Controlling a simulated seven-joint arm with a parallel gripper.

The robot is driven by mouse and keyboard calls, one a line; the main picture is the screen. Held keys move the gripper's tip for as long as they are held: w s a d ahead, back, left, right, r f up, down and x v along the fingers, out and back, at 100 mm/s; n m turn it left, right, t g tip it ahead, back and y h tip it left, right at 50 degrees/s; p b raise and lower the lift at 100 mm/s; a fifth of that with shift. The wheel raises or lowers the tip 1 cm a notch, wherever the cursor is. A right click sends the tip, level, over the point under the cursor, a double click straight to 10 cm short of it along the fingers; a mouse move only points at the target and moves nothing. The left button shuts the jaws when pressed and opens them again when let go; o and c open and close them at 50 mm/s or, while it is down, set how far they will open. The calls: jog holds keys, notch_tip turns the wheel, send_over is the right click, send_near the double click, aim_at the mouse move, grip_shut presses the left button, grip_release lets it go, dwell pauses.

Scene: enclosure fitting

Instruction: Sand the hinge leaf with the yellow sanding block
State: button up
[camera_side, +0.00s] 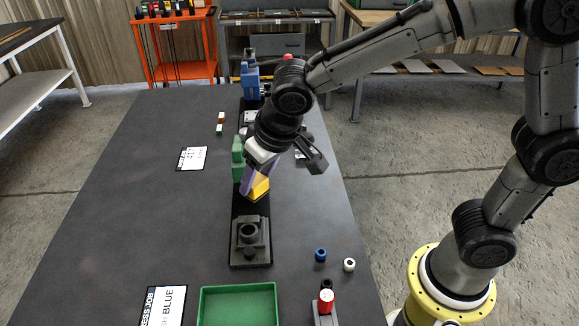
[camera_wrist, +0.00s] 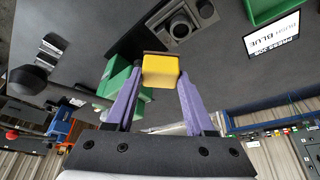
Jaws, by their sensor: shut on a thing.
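The yellow sanding block (camera_side: 260,188) is between the purple fingers of my gripper (camera_side: 254,182), above the black strip (camera_side: 239,210) on the table. In the wrist view the block (camera_wrist: 160,71) sits between the fingertips (camera_wrist: 160,78), and the gripper is shut on it. A dark edge runs along the block's far side. A green fixture (camera_side: 238,158) stands just left of my gripper; it also shows in the wrist view (camera_wrist: 113,78). I cannot make out the hinge leaf for sure; my gripper and wrist cover part of the strip.
A grey fixture with a round socket (camera_side: 249,248) stands on the near end of the strip. A green tray (camera_side: 238,290) is at the front. Blue, white and red cylinders (camera_side: 326,297) stand at front right. A blue vise (camera_side: 250,82) is at the back. The table's left side is mostly clear.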

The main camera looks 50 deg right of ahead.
aim_at(250, 197)
jog(key=shift+w+a+f, duration=0.1)
jog(key=shift+a+f, duration=0.25)
jog(key=shift+f, duration=0.85)
jog(key=shift+w+a+f, duration=0.15)
jog(key=shift+a+f, duration=0.2)
jog(key=shift+f, duration=0.85)
jog(key=shift+w+a+f, duration=0.1)
jog(key=shift+a+f, duration=0.25)
jog(key=shift+f, duration=0.85)
jog(key=shift+w+d+f+m, duration=0.3)
jog(key=shift+w+d+f, duration=0.1)
jog(key=shift+w+f, duration=0.15)
jog(key=shift+c, duration=0.5)
jog(key=shift+w+d, duration=0.95)
jog(key=shift+d, duration=0.15)
jog(key=s+a, duration=0.2)
jog(key=a, duration=0.1)
jog(key=shift+s, duration=0.4)
jog(key=shift+r, duration=4.1)
jog(key=shift+s, duration=0.1)
